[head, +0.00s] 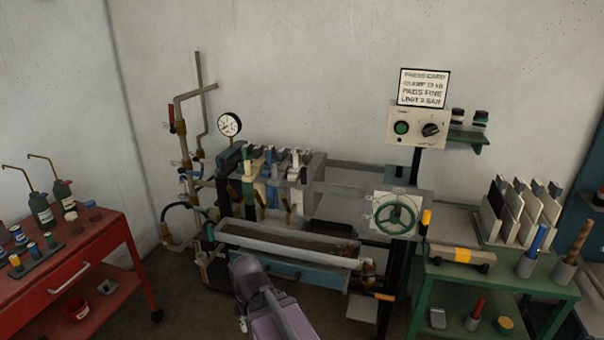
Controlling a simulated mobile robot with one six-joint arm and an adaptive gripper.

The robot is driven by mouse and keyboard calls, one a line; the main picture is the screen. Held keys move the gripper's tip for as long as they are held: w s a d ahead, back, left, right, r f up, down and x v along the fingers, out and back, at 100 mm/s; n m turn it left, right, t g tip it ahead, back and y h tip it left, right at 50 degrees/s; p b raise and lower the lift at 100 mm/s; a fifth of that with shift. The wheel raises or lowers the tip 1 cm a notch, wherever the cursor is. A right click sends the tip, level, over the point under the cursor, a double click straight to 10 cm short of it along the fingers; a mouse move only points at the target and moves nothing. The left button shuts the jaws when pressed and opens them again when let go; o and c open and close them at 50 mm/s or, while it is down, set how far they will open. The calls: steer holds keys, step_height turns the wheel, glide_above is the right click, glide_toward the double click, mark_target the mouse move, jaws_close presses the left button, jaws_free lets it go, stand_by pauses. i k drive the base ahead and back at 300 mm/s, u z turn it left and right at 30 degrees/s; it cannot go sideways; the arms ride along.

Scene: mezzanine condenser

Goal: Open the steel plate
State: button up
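A press-like machine stands against the wall, with a stack of upright plates on its left half. The plates are cream, blue and grey, with tan handles hanging in front. A grey, steel-looking plate (307,178) stands at the right end of the stack, close against the others. I cannot tell for certain whether it is the steel plate of the task. To its right is a gap, then a grey end block with a green handwheel (395,217). My arm rises from the bottom middle, in front of the machine. No gripper fingers show, so their state is hidden.
A long trough (288,242) runs below the plates. A pressure gauge (229,125) and pipes stand at left. A control box (416,127) hangs above the handwheel. A red cart (105,243) is at left, a green bench (500,279) at right. Dark floor shows between cart and machine.

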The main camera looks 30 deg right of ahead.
mark_target(315, 171)
steer(key=z, duration=0.3)
steer(key=i, duration=1)
steer(key=z, duration=0.6)
